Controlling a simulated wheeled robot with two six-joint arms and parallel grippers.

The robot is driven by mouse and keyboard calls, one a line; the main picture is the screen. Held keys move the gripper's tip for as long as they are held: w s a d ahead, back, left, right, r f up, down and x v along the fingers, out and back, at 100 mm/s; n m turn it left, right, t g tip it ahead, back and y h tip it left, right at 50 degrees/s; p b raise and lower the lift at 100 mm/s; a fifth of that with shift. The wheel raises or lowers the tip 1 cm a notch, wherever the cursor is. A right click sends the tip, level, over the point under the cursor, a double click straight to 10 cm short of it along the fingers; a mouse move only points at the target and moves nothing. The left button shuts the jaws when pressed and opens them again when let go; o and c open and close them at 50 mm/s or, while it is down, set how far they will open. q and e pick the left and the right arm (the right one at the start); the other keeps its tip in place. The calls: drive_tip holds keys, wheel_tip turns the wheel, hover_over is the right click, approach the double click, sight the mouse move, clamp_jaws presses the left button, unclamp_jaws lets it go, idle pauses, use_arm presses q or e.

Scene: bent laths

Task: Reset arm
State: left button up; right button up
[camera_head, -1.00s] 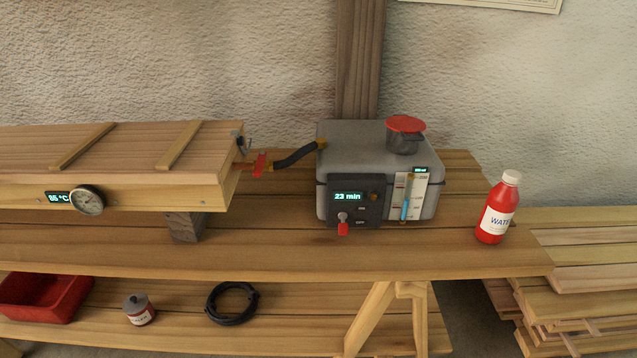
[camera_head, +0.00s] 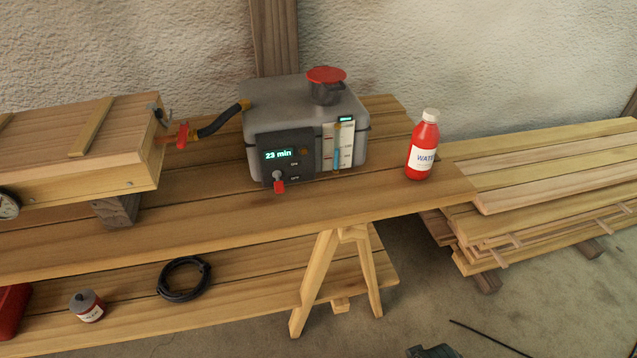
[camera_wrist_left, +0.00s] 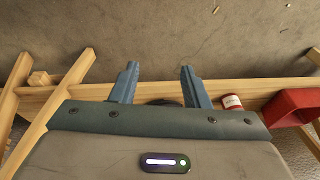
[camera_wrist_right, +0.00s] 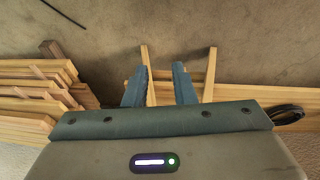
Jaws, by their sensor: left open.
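My left gripper (camera_wrist_left: 158,70) shows in the left wrist view, its two blue fingers well apart with nothing held between them. My right gripper (camera_wrist_right: 162,70) shows in the right wrist view, its fingers apart with a smaller gap and nothing held. A grey steam generator (camera_head: 300,98) with a red cap and a "23 min" display stands on the bench. A hose (camera_head: 220,120) joins it to a wooden steam box (camera_head: 125,118) on the left.
A red water bottle (camera_head: 423,150) stands upright near the right end of the bench (camera_head: 240,215). A black coil (camera_head: 184,279) and a small labelled can (camera_head: 87,306) are on the lower shelf. Stacked boards (camera_head: 560,165) lie at right. The floor in front is mostly clear.

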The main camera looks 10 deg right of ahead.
use_arm(q)
wheel_tip(320, 180, down, 16)
drive_tip(key=s+a+p, duration=0.2)
drive_tip(key=s, duration=0.1)
use_arm(e)
drive_tip(key=s+d+f, duration=0.2)
drive_tip(key=s+f, duration=0.1)
drive_tip(key=f, duration=1.3)
use_arm(q)
drive_tip(key=s+f+g+p, duration=0.1)
drive_tip(key=s+f, duration=1)
drive_tip(key=f, duration=0.2)
drive_tip(key=shift+a+g, duration=0.25)
drive_tip(key=shift+g, duration=0.05)
use_arm(e)
drive_tip(key=s+f+g, duration=0.1)
drive_tip(key=s+f, duration=1)
drive_tip(key=f, duration=0.2)
drive_tip(key=shift+d+g, duration=0.25)
drive_tip(key=shift+g, duration=0.05)
drive_tip(key=shift+w, duration=0.1)
